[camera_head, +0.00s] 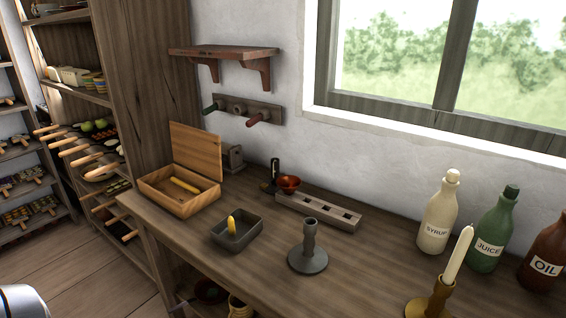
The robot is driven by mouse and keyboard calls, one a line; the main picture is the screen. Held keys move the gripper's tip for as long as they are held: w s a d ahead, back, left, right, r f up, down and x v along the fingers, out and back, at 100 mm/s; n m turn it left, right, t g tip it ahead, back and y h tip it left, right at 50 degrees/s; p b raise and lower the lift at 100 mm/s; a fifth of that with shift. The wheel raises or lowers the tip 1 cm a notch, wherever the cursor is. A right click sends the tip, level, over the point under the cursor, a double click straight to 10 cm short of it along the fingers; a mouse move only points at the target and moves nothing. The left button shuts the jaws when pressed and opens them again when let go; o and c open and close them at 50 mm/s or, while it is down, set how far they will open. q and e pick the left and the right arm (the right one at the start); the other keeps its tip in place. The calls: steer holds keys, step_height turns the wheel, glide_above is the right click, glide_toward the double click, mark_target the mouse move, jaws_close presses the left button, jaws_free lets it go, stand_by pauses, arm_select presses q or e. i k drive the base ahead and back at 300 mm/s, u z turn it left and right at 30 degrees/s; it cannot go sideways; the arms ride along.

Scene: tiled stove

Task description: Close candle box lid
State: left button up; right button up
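The candle box (178,203) is a light wooden box at the left end of the wooden counter. Its lid (196,149) stands open, raised upright at the back edge. A yellow candle (185,185) lies inside the box. Neither of my grippers shows in the head view. Only a rounded white and dark piece, which may be part of me, shows at the bottom left corner.
A white candle (458,255) stands in a brass holder. A shelf (224,51) hangs above.

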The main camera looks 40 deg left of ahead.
mark_target(199, 151)
steer(key=u, duration=3.35)
steer(key=i, duration=2)
steer(key=z, duration=3.2)
